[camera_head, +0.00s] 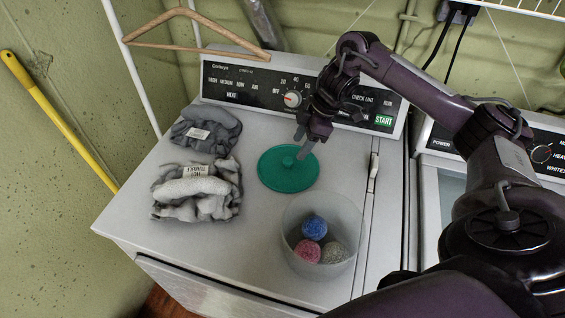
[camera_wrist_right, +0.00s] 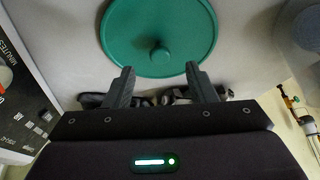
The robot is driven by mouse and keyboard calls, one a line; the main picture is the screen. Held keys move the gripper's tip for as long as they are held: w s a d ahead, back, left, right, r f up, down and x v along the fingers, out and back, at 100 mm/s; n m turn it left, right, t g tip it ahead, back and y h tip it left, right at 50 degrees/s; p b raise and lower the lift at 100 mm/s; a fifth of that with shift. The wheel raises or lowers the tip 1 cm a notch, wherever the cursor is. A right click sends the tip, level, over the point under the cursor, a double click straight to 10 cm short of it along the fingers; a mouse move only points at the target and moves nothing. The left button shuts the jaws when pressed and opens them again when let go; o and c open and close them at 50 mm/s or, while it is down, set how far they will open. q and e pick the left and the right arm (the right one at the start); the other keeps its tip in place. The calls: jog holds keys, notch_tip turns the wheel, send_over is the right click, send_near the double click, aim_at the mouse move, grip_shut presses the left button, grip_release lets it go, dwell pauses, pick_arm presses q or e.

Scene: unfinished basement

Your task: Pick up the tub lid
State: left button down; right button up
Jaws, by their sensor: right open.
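The tub lid (camera_head: 279,172) is a round green disc with a small knob in its middle, lying flat on top of the white dryer (camera_head: 142,222). In the right wrist view the lid (camera_wrist_right: 150,30) fills the top middle, its knob just beyond the fingertips. My right gripper (camera_head: 304,146) hangs over the lid's far right side, fingers pointing down. In the right wrist view the right gripper (camera_wrist_right: 157,78) is open with nothing between its fingers. A translucent tub (camera_head: 292,217) stands in front of the lid, holding blue, pink and grey balls. My left gripper is not in view.
Folded grey cloths (camera_head: 197,190) lie left of the lid. The control panel (camera_head: 245,84) rises behind, with a wooden hanger (camera_head: 195,32) above it. A second appliance (camera_head: 437,165) stands to the right. Dryer top between cloths and tub is clear.

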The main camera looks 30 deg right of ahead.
aim_at(289, 159)
jog(key=shift+s+a+f, duration=0.1)
jog(key=shift+a+f, duration=0.3)
jog(key=shift+f, duration=0.45)
jog(key=x, duration=0.3)
jog(key=shift+w+a+f, duration=0.15)
jog(key=shift+w+a, duration=0.15)
jog(key=shift+w, duration=0.15)
jog(key=shift+w+a+f, duration=0.1)
jog(key=shift+f, duration=0.15)
jog(key=c, duration=1)
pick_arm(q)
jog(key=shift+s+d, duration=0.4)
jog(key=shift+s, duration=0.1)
pick_arm(e)
jog(key=shift+c, duration=0.2)
